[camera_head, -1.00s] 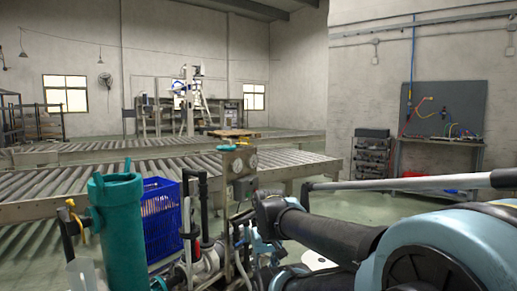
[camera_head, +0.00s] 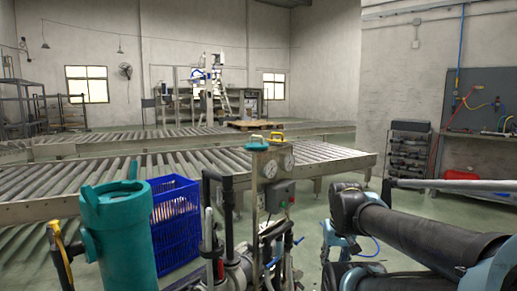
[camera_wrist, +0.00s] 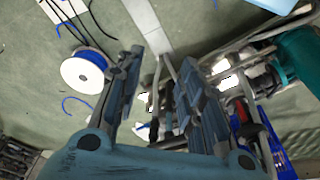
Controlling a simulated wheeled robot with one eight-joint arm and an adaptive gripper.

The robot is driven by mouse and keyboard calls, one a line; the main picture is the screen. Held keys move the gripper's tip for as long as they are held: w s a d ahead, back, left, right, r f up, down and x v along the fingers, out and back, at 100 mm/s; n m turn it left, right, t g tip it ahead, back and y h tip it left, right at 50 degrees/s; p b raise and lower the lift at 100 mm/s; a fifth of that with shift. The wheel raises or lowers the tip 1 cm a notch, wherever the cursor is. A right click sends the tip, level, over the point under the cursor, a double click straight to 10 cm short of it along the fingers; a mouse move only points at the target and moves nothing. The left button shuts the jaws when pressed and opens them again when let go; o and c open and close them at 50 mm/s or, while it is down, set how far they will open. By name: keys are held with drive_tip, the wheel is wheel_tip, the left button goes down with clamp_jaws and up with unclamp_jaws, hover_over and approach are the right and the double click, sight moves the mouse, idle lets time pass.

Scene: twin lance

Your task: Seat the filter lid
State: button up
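The teal filter housing (camera_head: 122,245) stands upright at the lower left in the head view, with lugs around its top rim (camera_head: 115,192). From this angle I cannot tell whether a separate lid lies on it. A teal body, probably the same housing, shows at the right edge of the wrist view (camera_wrist: 298,58). In the head view my arm reaches in from the right, well apart from the housing.
A blue crate (camera_head: 176,222) stands behind the housing. Roller conveyors (camera_head: 185,172) cross behind.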

drive_tip(key=n+t+y, duration=0.9)
drive_tip(key=n+y, duration=0.1)
drive_tip(key=y, duration=0.4)
approach(253, 136)
drive_tip(key=shift+w+a, duration=0.7)
drive_tip(key=shift+w, duration=0.3)
drive_tip(key=shift+x, duration=3)
drive_tip(key=shift+w+d+f, duration=0.1)
drive_tip(key=shift+d, duration=0.05)
